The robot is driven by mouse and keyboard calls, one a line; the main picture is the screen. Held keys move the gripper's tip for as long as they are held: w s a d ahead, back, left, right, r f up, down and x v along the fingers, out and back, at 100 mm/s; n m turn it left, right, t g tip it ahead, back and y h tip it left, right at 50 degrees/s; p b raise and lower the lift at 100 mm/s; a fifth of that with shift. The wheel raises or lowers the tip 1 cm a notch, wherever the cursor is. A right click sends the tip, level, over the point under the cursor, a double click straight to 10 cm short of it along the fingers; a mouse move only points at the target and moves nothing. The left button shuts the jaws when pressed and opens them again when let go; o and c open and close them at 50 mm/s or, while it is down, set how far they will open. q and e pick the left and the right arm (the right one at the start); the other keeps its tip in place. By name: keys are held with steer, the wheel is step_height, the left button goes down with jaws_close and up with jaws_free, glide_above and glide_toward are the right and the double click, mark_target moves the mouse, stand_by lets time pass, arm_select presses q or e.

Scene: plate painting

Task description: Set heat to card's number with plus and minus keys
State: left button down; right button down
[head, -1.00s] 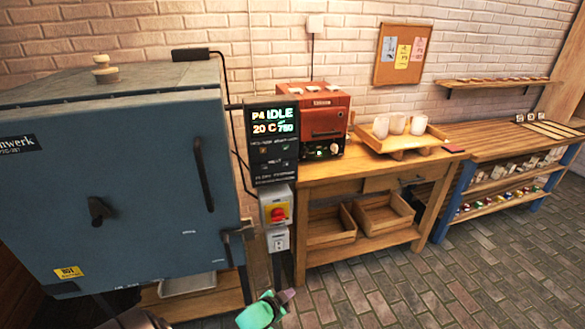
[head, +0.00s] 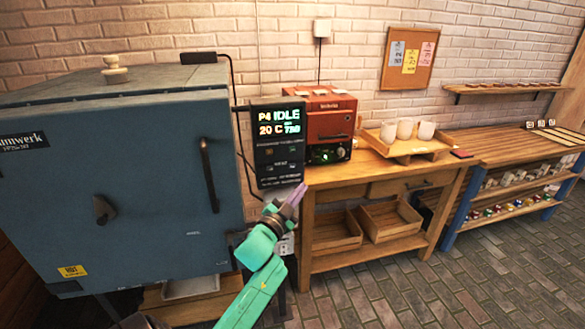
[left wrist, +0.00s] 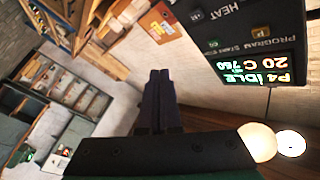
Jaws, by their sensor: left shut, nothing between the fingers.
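The black controller (head: 277,175) hangs right of the blue kiln; its screen (head: 279,122) reads P4 IDLE and 20 C, with a small green set number starting with 7, other digits unclear. In the left wrist view the screen (left wrist: 258,68) appears upside down, near the HEAT label (left wrist: 225,17) and small keys. My left gripper (head: 299,190) is shut and empty, its tips beside the controller's lower right edge; contact cannot be told. It also shows in the left wrist view (left wrist: 158,78). Three cards, blue, yellow (head: 411,60) and pink, hang on the corkboard (head: 392,76); their numbers are too small to read.
The blue kiln (head: 120,190) fills the left side. A red box oven (head: 325,115) and a tray with white cups (head: 404,130) stand on the wooden bench (head: 345,172). A shelf bench (head: 495,150) is at the right. The brick floor in front is clear.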

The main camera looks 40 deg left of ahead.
mark_target(292, 166)
arm_select(q)
steer(key=w+a+b, duration=0.1)
steer(key=a, duration=0.1)
steer(key=w+a, duration=0.2)
steer(key=w+a+b, duration=0.1)
steer(key=w+a, duration=0.1)
steer(key=a, duration=0.1)
steer(key=shift+a+b, duration=0.1)
steer(key=shift+b, duration=0.25)
stand_by(1.8)
steer(key=shift+w+a, duration=0.3)
steer(key=shift+a, duration=0.05)
steer(key=shift+w+a, duration=0.2)
steer(key=shift+a, duration=0.1)
stand_by(0.6)
steer(key=shift+s+d, duration=0.35)
steer(key=shift+d, duration=0.15)
steer(key=shift+s+d, duration=0.15)
